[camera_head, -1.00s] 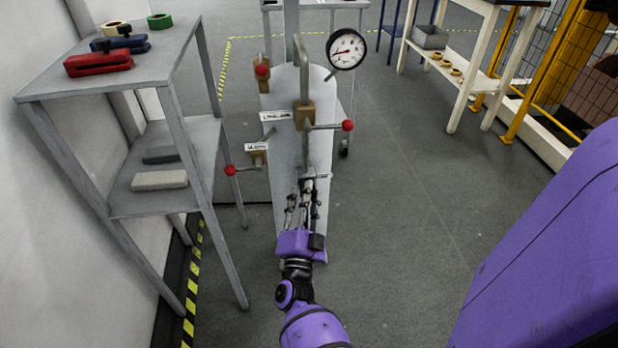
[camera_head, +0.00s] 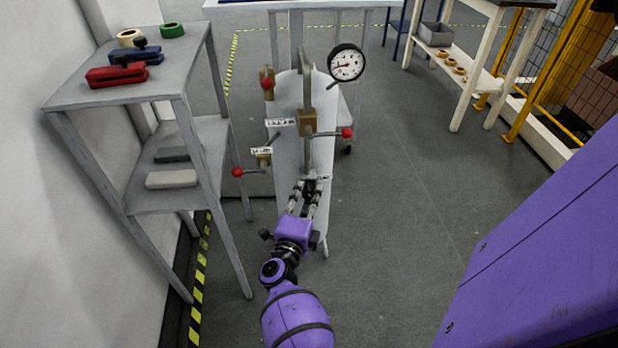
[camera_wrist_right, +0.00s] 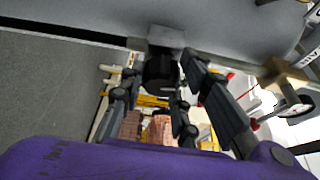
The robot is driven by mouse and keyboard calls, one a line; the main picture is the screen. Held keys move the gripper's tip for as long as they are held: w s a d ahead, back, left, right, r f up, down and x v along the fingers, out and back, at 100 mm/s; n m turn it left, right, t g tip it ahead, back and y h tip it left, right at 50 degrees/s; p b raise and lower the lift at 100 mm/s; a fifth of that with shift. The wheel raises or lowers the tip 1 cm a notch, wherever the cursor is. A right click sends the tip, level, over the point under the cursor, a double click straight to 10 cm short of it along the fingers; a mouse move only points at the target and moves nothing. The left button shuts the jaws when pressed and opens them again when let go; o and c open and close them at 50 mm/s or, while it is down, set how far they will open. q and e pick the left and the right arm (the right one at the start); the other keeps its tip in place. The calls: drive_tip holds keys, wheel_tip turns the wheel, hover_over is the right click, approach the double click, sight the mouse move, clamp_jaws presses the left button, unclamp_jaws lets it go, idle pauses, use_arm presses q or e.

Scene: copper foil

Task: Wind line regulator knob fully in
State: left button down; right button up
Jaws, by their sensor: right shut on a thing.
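The grey panel (camera_head: 322,150) stands upright ahead with pipes, brass valves and a round white gauge (camera_head: 346,63). The regulator knob (camera_wrist_right: 161,72) is a dark cylinder under a grey mount in the right wrist view. My right gripper (camera_head: 310,185) is at the lower part of the panel, its fingers reaching up to the knob. In the right wrist view the fingers of this gripper (camera_wrist_right: 172,95) stand on both sides of the knob, shut on it. In the head view the fingers largely hide the knob. My left gripper is not in view.
Red-ball valve levers (camera_head: 347,132) stick out above the gripper, another (camera_head: 237,172) to its left. A grey shelf (camera_head: 75,95) with red and blue tools and tape rolls stands at left. A white-legged bench (camera_head: 466,70) is at back right. The floor right of the panel is clear.

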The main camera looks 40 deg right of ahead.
drive_tip(key=shift+s+d+r+m, duration=0.1)
drive_tip(key=shift+s+d+m, duration=0.05)
drive_tip(key=shift+d+m, duration=0.15)
drive_tip(key=shift+m+g+p, duration=0.3)
drive_tip(key=shift+p, duration=0.1)
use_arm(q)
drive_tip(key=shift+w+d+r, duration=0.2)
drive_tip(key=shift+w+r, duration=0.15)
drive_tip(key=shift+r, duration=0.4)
use_arm(e)
drive_tip(key=shift+s+m+y, duration=0.1)
drive_tip(key=shift+m+y, duration=0.2)
use_arm(q)
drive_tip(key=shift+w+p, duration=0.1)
drive_tip(key=shift+p, duration=0.2)
use_arm(e)
drive_tip(key=shift+f, duration=0.2)
